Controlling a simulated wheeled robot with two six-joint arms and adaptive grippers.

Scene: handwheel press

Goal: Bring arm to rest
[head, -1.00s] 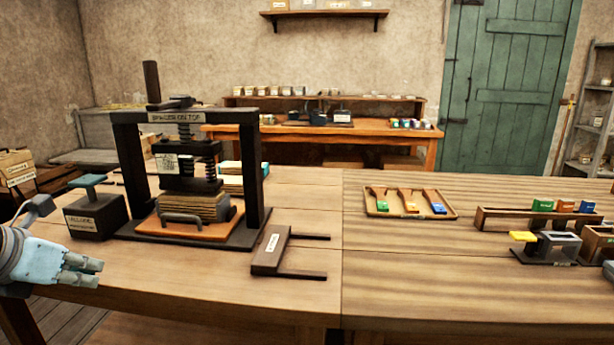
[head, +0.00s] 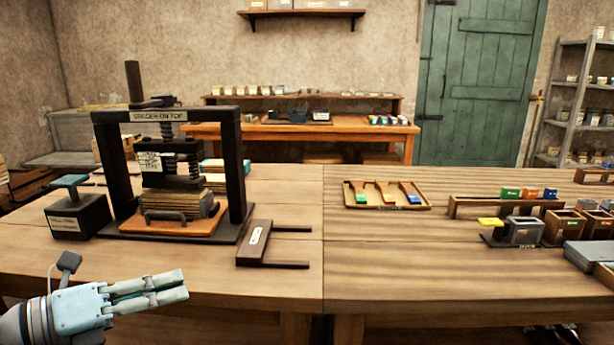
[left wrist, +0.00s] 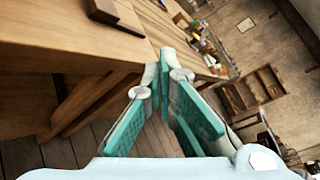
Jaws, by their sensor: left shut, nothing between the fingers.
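My left gripper (head: 185,287) is in the lower left of the head view, low by the table's front edge. Its two pale teal fingers lie close together, shut, with nothing between them. In the left wrist view the fingers (left wrist: 165,100) point toward the table's edge and touch nothing that I can see. My right gripper shows in neither view.
The dark handwheel press (head: 240,170) stands on the wooden table (head: 290,205) at left, holding a stack above an orange board (head: 160,226). A dark stamp-like block (head: 75,215) and a two-pronged tool (head: 257,243) flank it. A tray of coloured pieces (head: 425,205) lies at right.

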